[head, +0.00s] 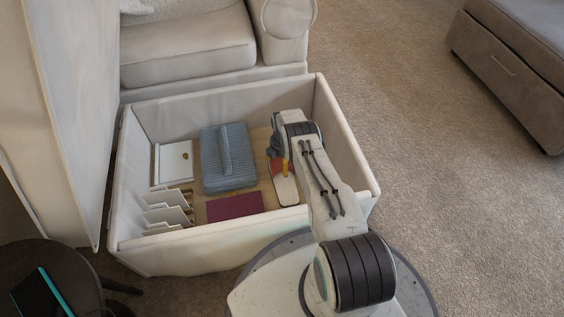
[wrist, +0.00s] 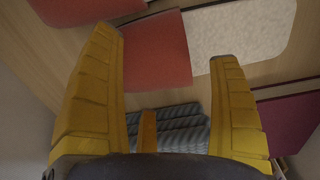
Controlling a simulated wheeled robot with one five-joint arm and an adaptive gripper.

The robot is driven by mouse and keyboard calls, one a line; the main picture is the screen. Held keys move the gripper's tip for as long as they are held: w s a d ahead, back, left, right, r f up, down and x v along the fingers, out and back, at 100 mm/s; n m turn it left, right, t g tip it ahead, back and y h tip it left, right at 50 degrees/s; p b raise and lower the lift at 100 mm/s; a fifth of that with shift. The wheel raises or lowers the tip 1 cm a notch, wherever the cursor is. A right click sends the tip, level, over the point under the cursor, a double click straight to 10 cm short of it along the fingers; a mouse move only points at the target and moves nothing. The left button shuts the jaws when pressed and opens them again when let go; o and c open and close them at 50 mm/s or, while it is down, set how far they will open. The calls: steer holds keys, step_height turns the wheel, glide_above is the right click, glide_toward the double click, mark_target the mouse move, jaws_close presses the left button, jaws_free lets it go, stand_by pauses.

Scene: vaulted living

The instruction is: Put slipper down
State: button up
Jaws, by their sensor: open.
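A slipper (head: 287,188) with a red upper and a pale sole lies on the wooden floor of the open cream box (head: 190,238), on its right side. In the wrist view its red upper (wrist: 157,55) shows between and beyond my fingertips, with the fleecy pale insole (wrist: 240,30) to the right. A second red shape (wrist: 85,10) is cut off at the top left. My gripper (wrist: 167,45) is open, its yellow fingers apart. In the head view my gripper (head: 284,166) is low in the box at the slipper's far end, partly hidden by my arm. Whether it touches the slipper I cannot tell.
Left of the slipper in the box are a ribbed blue-grey folded item (head: 226,175), a maroon flat item (head: 235,206), a white flat item (head: 173,163) and white upright dividers (head: 165,213). A sofa (head: 187,50) stands behind. Carpet (head: 440,150) to the right is clear.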

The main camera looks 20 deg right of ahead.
steer(key=a+r+m+p, duration=0.2)
steer(key=r+p, duration=0.1)
steer(key=r, duration=1.2)
steer(key=a+r+m+p, duration=0.2)
steer(key=r, duration=1.3)
steer(key=s+a+r+m+t, duration=0.1)
steer(key=s+a+r+m, duration=0.1)
steer(key=s+r, duration=0.35)
steer(key=s+a+r+m, duration=0.1)
steer(key=s+r, duration=0.1)
steer(key=r, duration=0.6)
steer(key=s+a+r+m, duration=0.4)
steer(key=s+r, duration=0.5)
steer(key=s, duration=0.2)
steer(key=s+a+r+m, duration=0.1)
steer(key=s+m, duration=0.3)
steer(key=s, duration=1.3)
steer(key=shift+a+m+t, duration=0.3)
steer(key=shift+a+t, duration=0.1)
steer(key=shift+r, duration=0.1)
